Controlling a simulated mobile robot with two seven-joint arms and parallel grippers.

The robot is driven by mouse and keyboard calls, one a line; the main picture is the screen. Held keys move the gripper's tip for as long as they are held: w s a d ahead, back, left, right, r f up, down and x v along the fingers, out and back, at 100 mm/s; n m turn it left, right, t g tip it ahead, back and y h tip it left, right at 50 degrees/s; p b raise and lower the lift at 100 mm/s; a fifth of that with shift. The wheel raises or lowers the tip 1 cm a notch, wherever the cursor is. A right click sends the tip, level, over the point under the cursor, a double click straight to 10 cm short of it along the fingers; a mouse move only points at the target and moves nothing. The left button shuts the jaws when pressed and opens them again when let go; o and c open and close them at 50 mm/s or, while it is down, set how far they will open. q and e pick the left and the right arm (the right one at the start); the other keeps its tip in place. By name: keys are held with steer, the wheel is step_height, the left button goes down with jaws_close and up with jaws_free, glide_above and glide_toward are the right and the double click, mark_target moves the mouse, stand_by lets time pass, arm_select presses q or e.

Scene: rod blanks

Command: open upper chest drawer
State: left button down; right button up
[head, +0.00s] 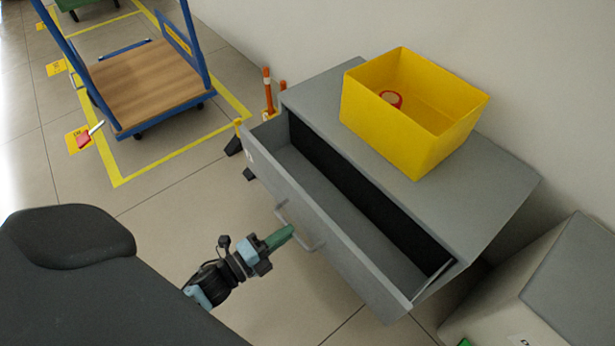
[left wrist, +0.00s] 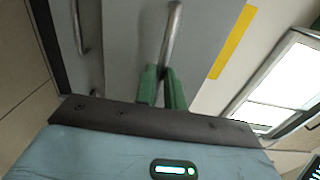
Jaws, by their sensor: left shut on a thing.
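The grey chest (head: 470,215) stands against the wall. Its upper drawer (head: 325,230) is pulled out, and the dark inside shows empty in the head view. My left gripper (head: 290,233) is at the bar handle (head: 312,243) on the drawer front. In the left wrist view the green fingers (left wrist: 162,88) are shut on the metal handle (left wrist: 173,38). My right gripper is not in view.
A yellow bin (head: 405,130) with a red and white round thing (head: 392,98) in it sits on the chest. A grey box (head: 560,290) stands at the right. A blue trolley (head: 145,85) stands in a yellow-marked area. A second handle (left wrist: 80,28) shows in the wrist view.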

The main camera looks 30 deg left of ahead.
arm_select(q)
steer(key=v, duration=0.8)
steer(key=shift+p, duration=0.45)
steer(key=c, duration=1.5)
jaws_free()
steer(key=shift+p+v, duration=0.6)
steer(key=shift+v, duration=3.3)
